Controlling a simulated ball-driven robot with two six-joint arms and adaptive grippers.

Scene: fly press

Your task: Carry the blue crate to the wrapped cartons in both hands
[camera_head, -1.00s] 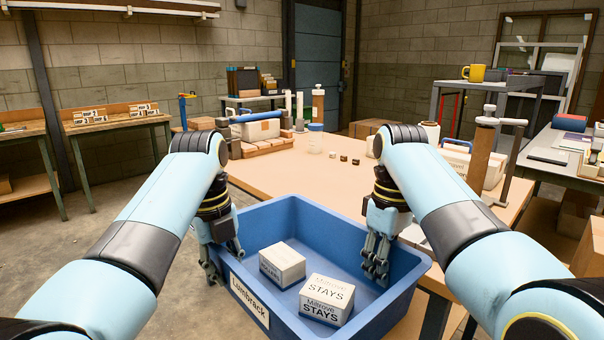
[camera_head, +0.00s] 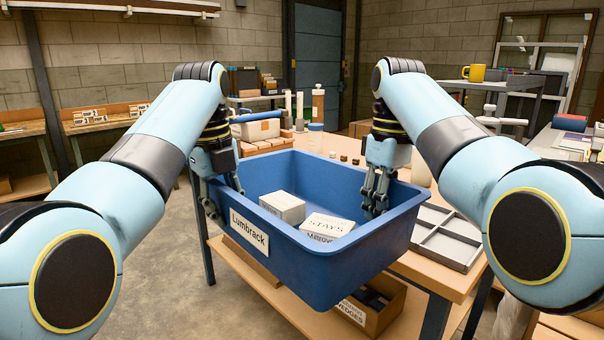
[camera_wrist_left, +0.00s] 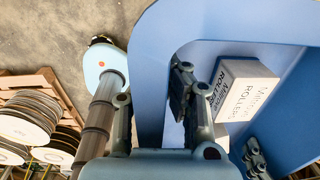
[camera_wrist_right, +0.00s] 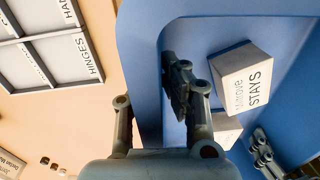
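The blue crate (camera_head: 330,270), labelled "Lumbrack", hangs roughly level between my two arms, in front of and partly over the near part of the workbench. Two small white cartons lie in it: one at its left (camera_head: 283,207) and one marked "STAYS" (camera_head: 327,226). My left gripper (camera_head: 222,200) is shut on the crate's left wall, with fingers on both sides of it in the left wrist view. My right gripper (camera_head: 375,198) is shut on the right wall in the same way. I cannot pick out the wrapped cartons with certainty.
The workbench holds a grey divided tray (camera_head: 447,236) close to the crate's right. An open cardboard box (camera_head: 375,318) sits on the shelf below. Benches line the left wall. Open concrete floor (camera_head: 165,265) lies to the left. A brown box (camera_head: 361,128) is at the back.

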